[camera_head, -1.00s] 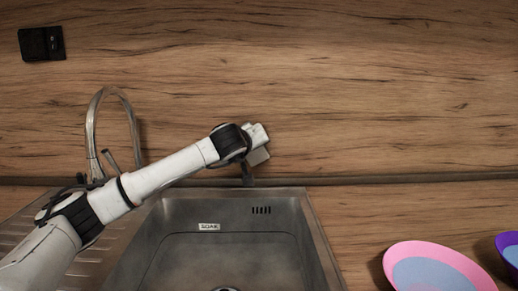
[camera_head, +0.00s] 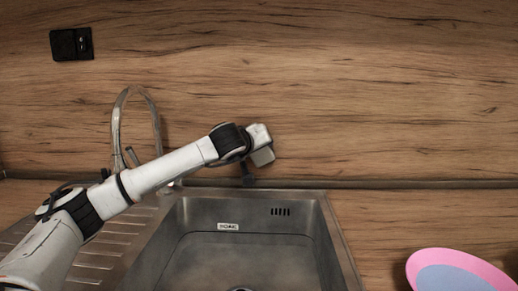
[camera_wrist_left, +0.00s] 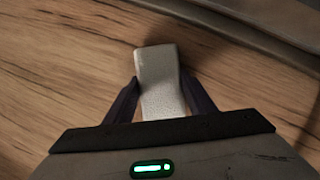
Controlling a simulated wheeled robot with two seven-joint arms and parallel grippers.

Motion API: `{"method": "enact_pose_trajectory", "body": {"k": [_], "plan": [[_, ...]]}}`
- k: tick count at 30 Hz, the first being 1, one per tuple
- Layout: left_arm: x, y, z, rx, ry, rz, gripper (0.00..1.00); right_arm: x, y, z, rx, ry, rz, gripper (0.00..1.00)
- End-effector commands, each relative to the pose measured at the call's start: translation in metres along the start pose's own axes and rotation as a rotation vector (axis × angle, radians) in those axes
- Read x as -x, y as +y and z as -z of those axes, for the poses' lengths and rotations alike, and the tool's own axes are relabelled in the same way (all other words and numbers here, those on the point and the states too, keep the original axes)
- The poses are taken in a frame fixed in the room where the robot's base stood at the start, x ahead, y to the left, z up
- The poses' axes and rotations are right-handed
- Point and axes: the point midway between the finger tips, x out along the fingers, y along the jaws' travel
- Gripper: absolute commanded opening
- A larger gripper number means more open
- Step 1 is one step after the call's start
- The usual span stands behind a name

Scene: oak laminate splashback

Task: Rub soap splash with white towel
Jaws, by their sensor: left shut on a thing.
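My left gripper (camera_wrist_left: 163,80) is shut on a pale, block-like folded white towel (camera_wrist_left: 159,88), which sticks out past both dark fingers in the left wrist view. In the head view my left arm reaches from the lower left over the sink, and its hand (camera_head: 258,140) is in front of the lower part of the wood splashback (camera_head: 330,90). I cannot tell from this view whether the towel touches the wood. I cannot make out a soap splash in either view. My right gripper is not in view.
A steel sink (camera_head: 320,225) lies below the arm, with a curved tap (camera_head: 117,125) at its left back. A black socket (camera_head: 71,44) is on the splashback at upper left. A pink-rimmed dish (camera_head: 430,256) stands on the counter right of the sink.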

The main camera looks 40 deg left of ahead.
Motion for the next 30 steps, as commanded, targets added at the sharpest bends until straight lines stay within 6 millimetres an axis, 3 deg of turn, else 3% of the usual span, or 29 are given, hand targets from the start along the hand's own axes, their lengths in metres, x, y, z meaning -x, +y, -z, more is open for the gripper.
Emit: {"method": "enact_pose_trajectory", "body": {"k": [5, 21, 30], "plan": [[0.006, -0.002, -0.001, 0.001, 0.005, 0.001, 0.32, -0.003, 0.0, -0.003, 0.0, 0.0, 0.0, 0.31], [0.052, -0.001, -0.021, 0.002, 0.004, 0.0, 0.32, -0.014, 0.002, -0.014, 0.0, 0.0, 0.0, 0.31], [0.056, 0.0, -0.022, 0.002, 0.004, 0.001, 0.32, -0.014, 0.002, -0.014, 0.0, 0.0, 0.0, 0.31]]}}
